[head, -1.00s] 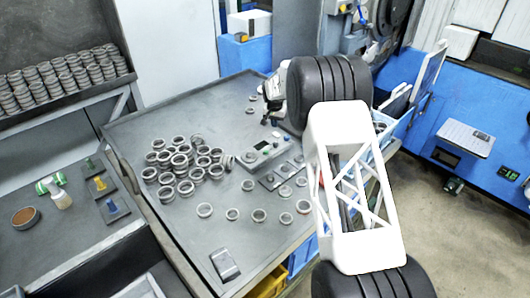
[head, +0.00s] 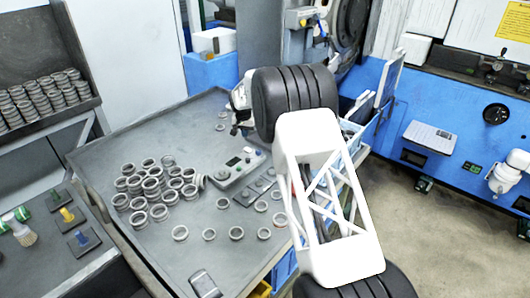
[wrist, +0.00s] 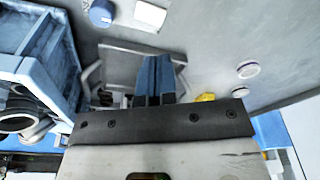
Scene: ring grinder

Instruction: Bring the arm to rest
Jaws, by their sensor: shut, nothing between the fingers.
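My arm (head: 325,200) reaches out over the grey table (head: 130,235), with its white lattice link and black joints in front. My gripper shows in the wrist view as two blue fingers (wrist: 155,78) pressed together with nothing between them. In the head view the gripper end (head: 240,108) is mostly hidden behind the black joint, above the far right part of the table. I cannot tell its exact height over the surface.
Several metal rings (head: 150,188) lie heaped and scattered on the table near a grey control box (head: 238,168). A blue crate (wrist: 42,60) is close on the left in the wrist view. A blue machine (head: 450,130) stands at the right.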

